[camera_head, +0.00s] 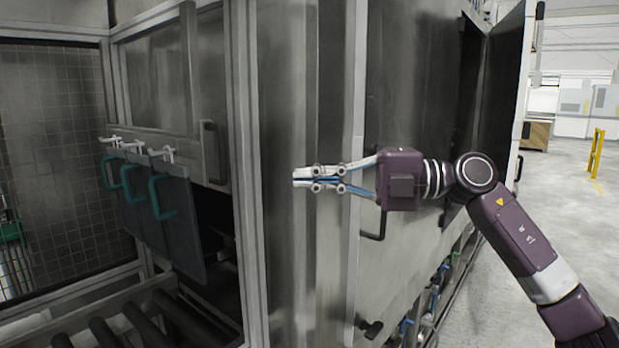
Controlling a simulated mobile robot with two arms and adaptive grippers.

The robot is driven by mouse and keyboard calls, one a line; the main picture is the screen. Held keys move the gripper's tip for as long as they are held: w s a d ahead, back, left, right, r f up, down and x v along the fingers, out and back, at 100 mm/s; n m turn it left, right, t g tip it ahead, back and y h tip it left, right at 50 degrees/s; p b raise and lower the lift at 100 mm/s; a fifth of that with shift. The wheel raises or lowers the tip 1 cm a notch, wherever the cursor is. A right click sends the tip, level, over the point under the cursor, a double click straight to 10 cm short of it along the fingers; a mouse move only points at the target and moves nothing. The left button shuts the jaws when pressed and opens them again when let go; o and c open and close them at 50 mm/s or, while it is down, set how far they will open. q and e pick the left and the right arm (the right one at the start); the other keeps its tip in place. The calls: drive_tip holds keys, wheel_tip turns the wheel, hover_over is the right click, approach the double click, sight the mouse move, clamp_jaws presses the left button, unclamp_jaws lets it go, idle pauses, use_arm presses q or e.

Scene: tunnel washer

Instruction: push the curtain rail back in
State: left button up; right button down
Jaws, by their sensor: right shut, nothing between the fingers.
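Three dark curtain panels (185,215) hang by white hooks in the opening of the washer at the left. Each has a teal handle (156,197). The light grey beam (165,141) behind the hooks runs along the top of the opening; I cannot tell the curtain rail itself apart from it. My right gripper (296,181) is shut and empty, its fingers level and pointing left. In the picture it lies in front of the washer's steel corner, to the right of the panels and apart from them. My left gripper is out of view.
A roller conveyor (125,330) lies below the panels. The washer's steel side (410,80) has an open door (507,90) behind my right arm. Pipes and valves (435,290) run along its foot. The floor (560,220) at the right is clear up to a yellow rail (596,153).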

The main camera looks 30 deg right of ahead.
drive_tip(key=a+n+g+h+b, duration=0.2)
drive_tip(key=a+n+g+h, duration=0.2)
drive_tip(key=a+n, duration=0.5)
drive_tip(key=s+r+t+h+b, duration=0.25)
drive_tip(key=s+r+h, duration=0.25)
drive_tip(key=r+h, duration=0.4)
drive_tip(key=p, duration=0.5)
approach(226, 178)
drive_tip(key=s+d+f+x, duration=0.1)
drive_tip(key=x, duration=0.4)
drive_tip(key=shift+w+a+r+p, duration=0.1)
drive_tip(key=shift+w+a+p, duration=0.25)
drive_tip(key=shift+w+a, duration=0.3)
drive_tip(key=shift+w+d, duration=0.1)
drive_tip(key=shift+w, duration=0.1)
